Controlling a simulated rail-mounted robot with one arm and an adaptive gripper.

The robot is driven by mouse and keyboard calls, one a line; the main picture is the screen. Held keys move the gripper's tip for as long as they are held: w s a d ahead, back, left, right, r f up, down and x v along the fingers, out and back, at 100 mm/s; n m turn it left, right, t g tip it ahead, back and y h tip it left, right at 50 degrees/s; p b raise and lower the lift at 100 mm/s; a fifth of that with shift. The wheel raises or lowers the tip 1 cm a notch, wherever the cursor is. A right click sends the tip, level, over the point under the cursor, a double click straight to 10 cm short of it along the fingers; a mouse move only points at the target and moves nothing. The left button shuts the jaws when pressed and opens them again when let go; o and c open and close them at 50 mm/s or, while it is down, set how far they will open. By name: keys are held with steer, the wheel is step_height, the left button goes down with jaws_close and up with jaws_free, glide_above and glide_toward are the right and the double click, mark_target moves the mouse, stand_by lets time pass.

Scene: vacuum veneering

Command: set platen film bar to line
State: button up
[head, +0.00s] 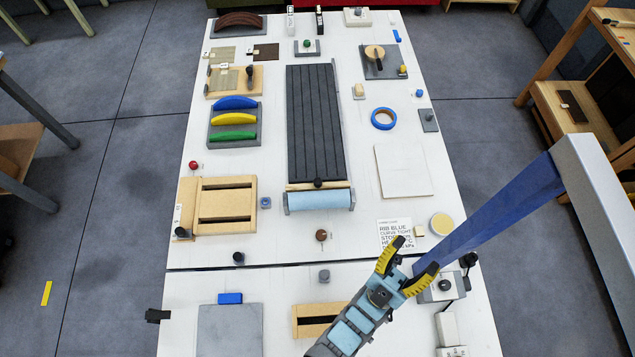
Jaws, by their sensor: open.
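The dark grooved platen (315,120) lies lengthwise down the middle of the white table. A thin pale wooden bar with a black knob (318,183) lies across its near end; this looks like the film bar. Just in front of it is a light blue film roll (320,201) in a grey holder. I cannot make out a marked line on the platen. My gripper (409,263) has yellow-tipped fingers, is open and holds nothing I can see. It is to the right of and nearer than the bar, apart from it, over the table's lower right.
A wooden slotted frame (222,206) stands left of the bar. A printed card (398,232) and a round tan disc (442,224) lie near my gripper. A pale square board (403,171) is right of the platen. A dark seam (290,265) crosses the table.

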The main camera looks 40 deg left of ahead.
steer(key=w+a+f+n+g, duration=0.2)
steer(key=w+a+f+g, duration=0.45)
steer(key=w, duration=0.85)
steer(key=w+a+f+n+g+y, duration=0.1)
steer(key=w+a+f+g, duration=0.55)
steer(key=w, duration=0.85)
steer(key=w+a+f+n+g, duration=0.2)
steer(key=w+a+f+g, duration=0.2)
steer(key=w+a+f, duration=0.8)
step_height(320, 180, up, 6)
steer(key=n+g+h, duration=0.1)
steer(key=g+h, duration=0.3)
steer(key=g, duration=1)
glide_above(318, 181)
steer(key=shift+f+b, duration=3.45)
steer(key=shift+f, duration=5.3)
